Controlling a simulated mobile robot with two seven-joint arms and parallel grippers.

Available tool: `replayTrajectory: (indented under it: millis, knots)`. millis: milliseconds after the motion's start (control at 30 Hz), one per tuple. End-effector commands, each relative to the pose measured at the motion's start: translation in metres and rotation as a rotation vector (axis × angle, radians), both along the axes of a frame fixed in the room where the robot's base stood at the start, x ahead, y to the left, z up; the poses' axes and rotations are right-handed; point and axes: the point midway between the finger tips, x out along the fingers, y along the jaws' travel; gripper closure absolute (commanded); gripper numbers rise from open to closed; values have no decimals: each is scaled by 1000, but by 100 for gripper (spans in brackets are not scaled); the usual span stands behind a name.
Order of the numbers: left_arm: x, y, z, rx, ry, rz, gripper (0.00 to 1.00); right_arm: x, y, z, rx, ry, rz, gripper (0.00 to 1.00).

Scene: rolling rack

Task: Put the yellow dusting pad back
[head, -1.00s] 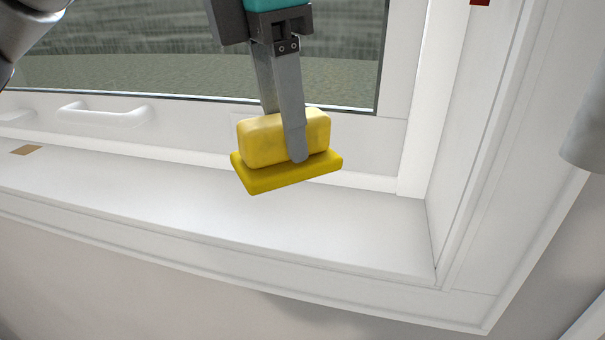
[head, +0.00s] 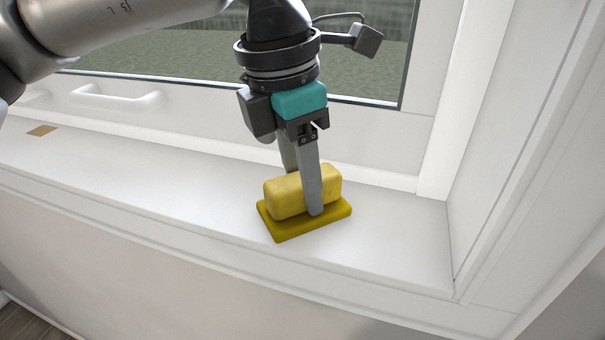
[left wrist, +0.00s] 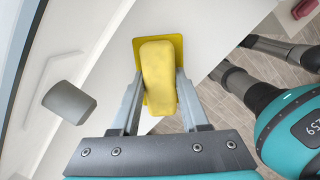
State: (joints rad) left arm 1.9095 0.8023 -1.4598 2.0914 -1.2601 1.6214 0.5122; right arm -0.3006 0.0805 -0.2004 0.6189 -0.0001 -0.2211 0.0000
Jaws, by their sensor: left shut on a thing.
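The yellow dusting pad (head: 285,196) has a thick block-shaped grip on a flat darker yellow base. It is at the window sill (head: 390,240), toward the sill's right part. The base looks level and on or very close to the sill; I cannot tell if it touches. My left gripper (head: 306,210) points down and is shut on the pad's block, one finger on each side. The left wrist view shows the pad (left wrist: 158,75) between both fingers. My right gripper is not in view.
The window frame (head: 210,135) with a white handle (head: 115,100) stands behind the sill. A white side wall of the recess (head: 500,150) bounds the right. A small brown patch (head: 42,130) lies at the sill's left. The sill between is clear.

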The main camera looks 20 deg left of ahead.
Motion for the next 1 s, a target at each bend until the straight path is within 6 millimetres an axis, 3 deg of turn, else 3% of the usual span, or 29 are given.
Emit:
replayTrajectory:
  millis: [167,200,467,767,1000]
  knots:
    - [0,0,-1,-1,-1,0,100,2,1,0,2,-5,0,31]
    - [0,0,-1,0,0,0,54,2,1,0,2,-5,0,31]
    - [0,0,-1,0,0,-1,25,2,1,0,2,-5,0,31]
    - [0,0,2,-1,-2,0,25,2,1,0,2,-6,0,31]
    - [-3,4,39,-2,-6,-1,25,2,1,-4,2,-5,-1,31]
